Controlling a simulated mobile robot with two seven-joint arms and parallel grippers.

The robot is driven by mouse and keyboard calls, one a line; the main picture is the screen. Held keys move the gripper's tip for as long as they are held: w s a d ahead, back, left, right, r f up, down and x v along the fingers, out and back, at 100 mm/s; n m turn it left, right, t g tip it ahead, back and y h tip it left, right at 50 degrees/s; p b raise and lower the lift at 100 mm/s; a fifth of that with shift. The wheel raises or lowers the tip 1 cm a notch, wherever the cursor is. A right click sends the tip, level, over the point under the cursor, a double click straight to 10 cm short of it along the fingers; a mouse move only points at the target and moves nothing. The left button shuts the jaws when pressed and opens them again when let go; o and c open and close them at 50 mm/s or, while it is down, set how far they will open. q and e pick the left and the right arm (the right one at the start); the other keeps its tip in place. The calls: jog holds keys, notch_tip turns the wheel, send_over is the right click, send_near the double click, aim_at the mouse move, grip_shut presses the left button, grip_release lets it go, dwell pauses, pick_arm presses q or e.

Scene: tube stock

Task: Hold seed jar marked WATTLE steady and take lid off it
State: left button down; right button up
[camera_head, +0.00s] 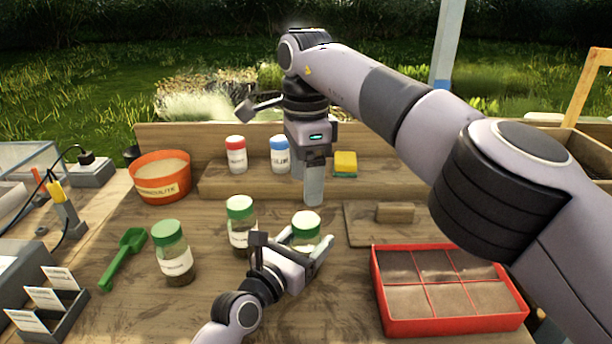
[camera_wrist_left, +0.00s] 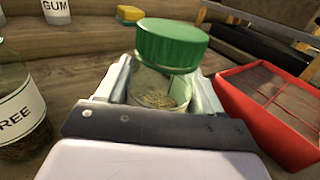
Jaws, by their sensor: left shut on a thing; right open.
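A clear glass jar (camera_wrist_left: 160,88) with seeds in it stands between the fingers of my left gripper (camera_head: 312,262), which is shut on it. Its green lid (camera_head: 306,220) sits on top, and the lid also shows large in the left wrist view (camera_wrist_left: 172,42). The jar's label is mostly hidden by the fingers, so I cannot read the name. My right gripper (camera_head: 308,196) is open and empty, pointing down above and slightly behind the lid, apart from it.
Two more green-lidded jars (camera_head: 240,224) (camera_head: 173,254) stand to the left. A red-lidded jar (camera_head: 236,155) and a blue-lidded jar (camera_head: 280,155) stand on the back shelf by a sponge (camera_head: 345,164). A red seed tray (camera_head: 455,325) lies right, and a green scoop (camera_head: 124,258) left.

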aim_at(306, 220)
jog(key=m, duration=0.4)
jog(key=shift+m, duration=0.4)
jog(key=m, duration=3.8)
jog(key=shift+m, duration=0.4)
jog(key=shift+f, duration=4.05)
